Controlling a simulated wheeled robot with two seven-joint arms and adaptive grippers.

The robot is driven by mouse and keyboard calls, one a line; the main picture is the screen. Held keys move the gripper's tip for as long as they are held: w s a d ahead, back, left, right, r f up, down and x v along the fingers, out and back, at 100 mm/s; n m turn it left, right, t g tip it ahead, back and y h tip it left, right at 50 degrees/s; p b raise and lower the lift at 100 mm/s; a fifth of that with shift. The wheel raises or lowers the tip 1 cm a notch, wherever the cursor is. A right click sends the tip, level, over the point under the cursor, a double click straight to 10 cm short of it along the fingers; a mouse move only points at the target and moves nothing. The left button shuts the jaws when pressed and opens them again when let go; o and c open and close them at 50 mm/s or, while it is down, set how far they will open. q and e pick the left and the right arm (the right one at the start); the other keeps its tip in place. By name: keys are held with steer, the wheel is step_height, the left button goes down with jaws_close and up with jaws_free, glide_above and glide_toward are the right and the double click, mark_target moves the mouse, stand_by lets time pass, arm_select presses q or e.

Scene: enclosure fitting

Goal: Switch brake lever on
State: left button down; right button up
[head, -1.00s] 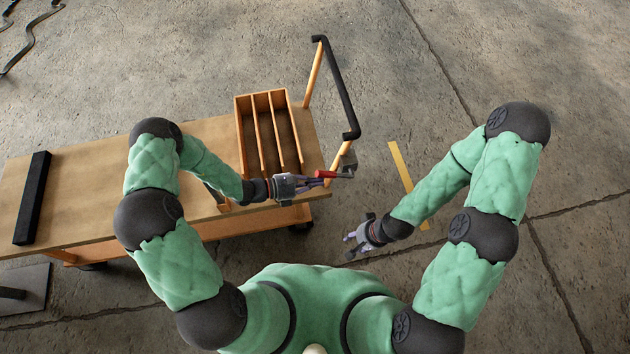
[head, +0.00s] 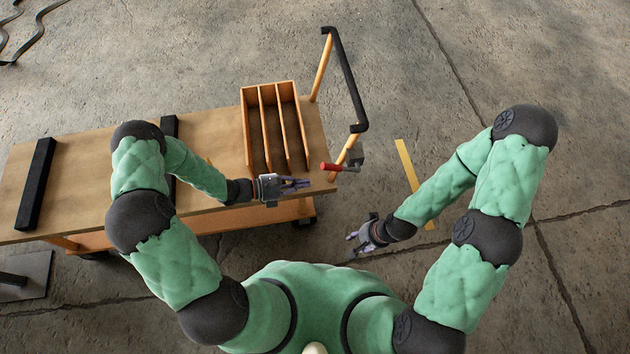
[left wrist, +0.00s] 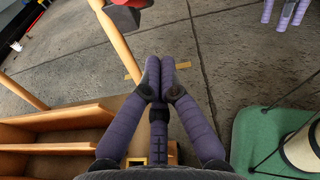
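The brake lever's red grip (head: 330,167) sticks out to the left from a grey bracket (head: 355,158) on the trolley's orange handle post, at the right end. The red grip also shows, cut off, at the top of the left wrist view (left wrist: 134,3). My left gripper (head: 306,183) is left of and nearer than the grip, over the trolley's near right corner, apart from the lever. Its fingertips (left wrist: 160,72) lie together, with nothing between them. My right gripper (head: 354,242) hangs empty over the floor right of the trolley, fingers spread.
The wooden trolley (head: 90,185) bears a divided wooden tray (head: 244,125) and black bars (head: 36,185). A black push handle (head: 345,80) rises at its right end. A yellow strip (head: 408,170) marks the floor. The floor to the right is clear.

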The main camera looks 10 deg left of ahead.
arm_select(q)
steer(key=v, duration=0.5)
steer(key=shift+s+a+r, duration=0.15)
steer(key=shift+a+r, duration=0.1)
steer(key=shift+d, duration=0.1)
steer(key=s+d+f+m+g+y+b, duration=0.2)
steer(key=s+f+m+y, duration=0.3)
steer(key=m, duration=0.6)
steer(key=s+d+f+m+g+y+b, duration=0.3)
steer(key=s+f+m+y, duration=0.2)
steer(key=m, duration=0.5)
step_height(320, 180, down, 4)
steer(key=shift+s+r+m+y+b, duration=0.2)
steer(key=shift+s+m+y+b, duration=0.15)
steer(key=shift+s, duration=0.8)
